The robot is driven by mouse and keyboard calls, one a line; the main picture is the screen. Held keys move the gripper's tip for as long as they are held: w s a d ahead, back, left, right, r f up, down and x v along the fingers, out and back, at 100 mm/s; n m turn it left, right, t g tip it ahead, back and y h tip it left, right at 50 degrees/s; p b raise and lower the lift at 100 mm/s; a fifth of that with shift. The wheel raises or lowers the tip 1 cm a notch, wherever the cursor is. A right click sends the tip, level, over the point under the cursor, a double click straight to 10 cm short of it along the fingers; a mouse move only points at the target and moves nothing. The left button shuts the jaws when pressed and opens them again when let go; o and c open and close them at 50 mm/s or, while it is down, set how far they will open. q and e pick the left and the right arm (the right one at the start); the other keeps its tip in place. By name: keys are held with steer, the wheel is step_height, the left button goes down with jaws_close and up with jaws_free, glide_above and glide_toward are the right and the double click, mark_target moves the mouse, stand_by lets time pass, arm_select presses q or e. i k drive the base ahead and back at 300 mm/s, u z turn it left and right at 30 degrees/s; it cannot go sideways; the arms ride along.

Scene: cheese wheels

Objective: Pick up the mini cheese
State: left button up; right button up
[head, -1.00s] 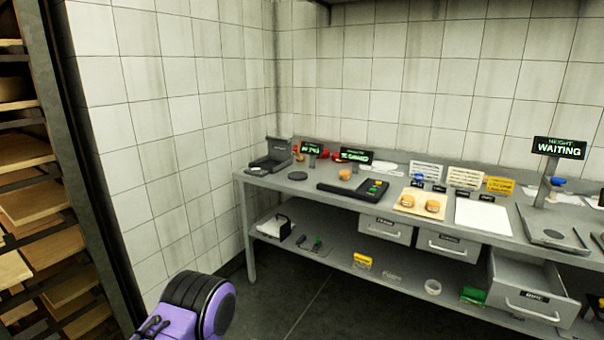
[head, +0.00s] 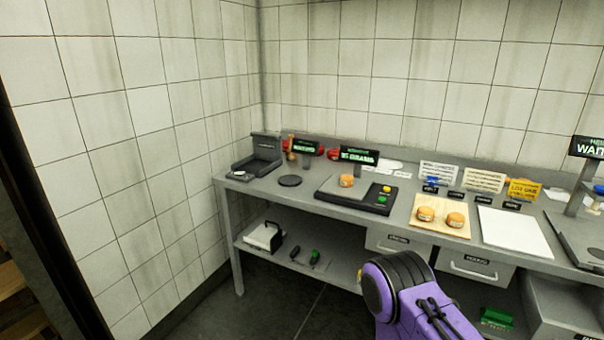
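One small orange mini cheese (head: 347,180) sits on the scale (head: 325,192) on the grey bench, in front of a dark display with green text about grams. Two similar mini cheeses, a left one (head: 425,214) and a right one (head: 456,220), lie side by side on a light wooden board (head: 428,231) to the right. A purple and black link of one of my arms shows at the bottom, below the bench top. Neither gripper's fingers are in view.
The grey bench (head: 400,223) stands along the tiled wall, with a lower shelf and drawers. A white sheet (head: 513,233) lies right of the board. A dark round disc (head: 290,181) and an open grey case (head: 256,160) are at the left end. Floor in front is clear.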

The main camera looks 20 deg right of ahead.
mark_target(345, 180)
steer(key=z, duration=0.1)
steer(key=i, duration=1)
steer(key=z, duration=0.45)
